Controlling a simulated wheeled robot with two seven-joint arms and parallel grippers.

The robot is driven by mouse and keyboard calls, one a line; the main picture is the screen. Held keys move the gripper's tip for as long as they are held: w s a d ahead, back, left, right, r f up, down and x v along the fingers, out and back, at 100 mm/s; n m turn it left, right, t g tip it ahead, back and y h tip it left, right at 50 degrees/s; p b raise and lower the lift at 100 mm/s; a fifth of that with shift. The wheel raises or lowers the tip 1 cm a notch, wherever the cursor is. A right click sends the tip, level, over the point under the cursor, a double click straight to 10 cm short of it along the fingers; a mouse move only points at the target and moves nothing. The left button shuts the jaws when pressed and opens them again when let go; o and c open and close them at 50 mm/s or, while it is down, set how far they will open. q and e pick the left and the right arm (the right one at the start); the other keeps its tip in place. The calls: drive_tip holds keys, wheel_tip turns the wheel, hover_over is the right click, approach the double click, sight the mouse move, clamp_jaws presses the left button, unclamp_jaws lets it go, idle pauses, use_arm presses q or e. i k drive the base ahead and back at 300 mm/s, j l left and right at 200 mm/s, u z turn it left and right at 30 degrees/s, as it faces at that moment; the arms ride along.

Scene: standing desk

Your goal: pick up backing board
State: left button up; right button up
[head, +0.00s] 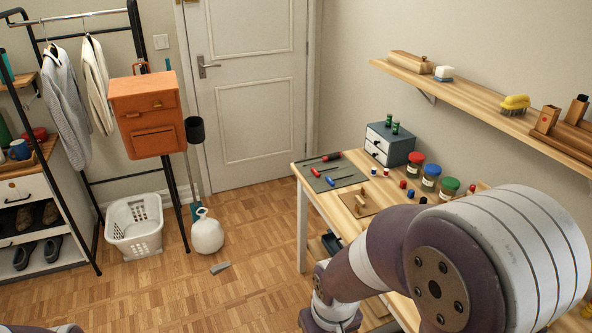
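I cannot tell for certain which thing is the backing board. A flat thin brown wooden board (373,207) lies on the desk (300,181), with small wooden pieces standing on it; it may be the one. My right arm comes in from the right and covers much of the desk's near part. Neither of my grippers is in view. Only a small bit of my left arm shows at the bottom left edge.
A dark mat (346,181) with screwdrivers lies at the desk's far end. A small drawer box (400,146), several lidded jars (415,166) and small bottles stand along the wall. A wall shelf (455,97) hangs above. The floor left of the desk holds a white basket (134,228) and a round white jug (207,236).

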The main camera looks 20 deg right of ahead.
sight(368, 207)
drive_tip(key=i+z, duration=0.15)
drive_tip(key=i, duration=0.35)
drive_tip(key=i+j+z, duration=0.1)
drive_tip(key=i, duration=0.4)
drive_tip(key=i+j+z, duration=0.15)
drive_tip(key=i, duration=0.4)
drive_tip(key=i+z, duration=0.15)
drive_tip(key=z, duration=0.3)
drive_tip(key=i+z, duration=0.15)
drive_tip(key=z, duration=0.3)
drive_tip(key=i+z, duration=0.2)
drive_tip(key=z, duration=0.25)
drive_tip(key=i+j+z, duration=0.1)
drive_tip(key=z, duration=0.35)
drive_tip(key=i+j+z, duration=0.15)
drive_tip(key=z, duration=0.3)
drive_tip(key=i+j+z, duration=0.15)
drive_tip(key=z, duration=0.2)
drive_tip(key=i+j+z, duration=0.15)
drive_tip(key=z, duration=0.2)
drive_tip(key=i, duration=0.05)
